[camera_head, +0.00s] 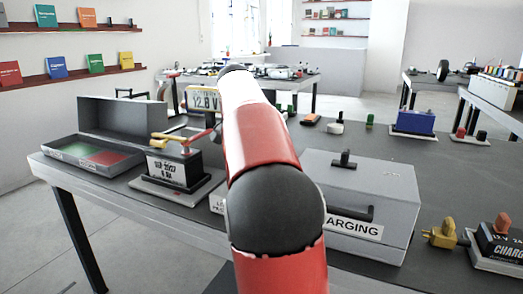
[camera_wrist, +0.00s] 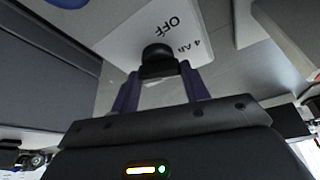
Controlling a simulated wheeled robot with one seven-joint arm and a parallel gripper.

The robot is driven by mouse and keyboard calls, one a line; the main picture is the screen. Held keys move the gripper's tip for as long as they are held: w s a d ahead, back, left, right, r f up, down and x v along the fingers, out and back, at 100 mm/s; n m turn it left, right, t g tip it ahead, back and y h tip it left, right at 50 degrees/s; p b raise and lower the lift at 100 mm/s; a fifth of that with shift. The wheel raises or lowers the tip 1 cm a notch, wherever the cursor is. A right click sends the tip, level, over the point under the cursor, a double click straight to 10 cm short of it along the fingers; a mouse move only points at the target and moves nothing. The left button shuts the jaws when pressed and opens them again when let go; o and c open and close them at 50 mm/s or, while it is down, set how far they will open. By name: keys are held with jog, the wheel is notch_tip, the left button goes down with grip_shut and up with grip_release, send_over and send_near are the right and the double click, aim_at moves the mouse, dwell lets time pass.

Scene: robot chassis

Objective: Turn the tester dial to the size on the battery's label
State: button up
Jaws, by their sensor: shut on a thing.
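In the wrist view, a black dial knob (camera_wrist: 157,55) stands on a pale plate (camera_wrist: 195,22) printed with "OFF" and "4 Ah". My gripper (camera_wrist: 157,78) has its two purple fingers closed on the knob. In the head view, my arm hides the gripper and the dial. A black battery (camera_head: 174,169) sits on a grey base left of my arm. Its white label is small and its size cannot be read surely. A yellow clamp and a red one are at its top.
A tray (camera_head: 66,160) with green and red sections lies at the left. A grey box marked "CHARGING" (camera_head: 355,195) stands right of my arm. A yellow plug (camera_head: 441,234) and a charger (camera_head: 500,245) are at the front right. A blue battery (camera_head: 414,122) stands farther back.

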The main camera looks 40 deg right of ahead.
jog(key=m+g, duration=0.2)
jog(key=m, duration=0.3)
jog(key=shift+w+m, duration=0.15)
jog(key=shift+m, duration=0.15)
jog(key=m+g, duration=0.1)
jog(key=m, duration=0.1)
jog(key=m+y, duration=0.1)
jog(key=m, duration=0.2)
jog(key=shift+w+g, duration=0.1)
jog(key=shift+g, duration=0.3)
jog(key=shift+m, duration=0.4)
jog(key=o, duration=1)
jog(key=shift+r, duration=0.15)
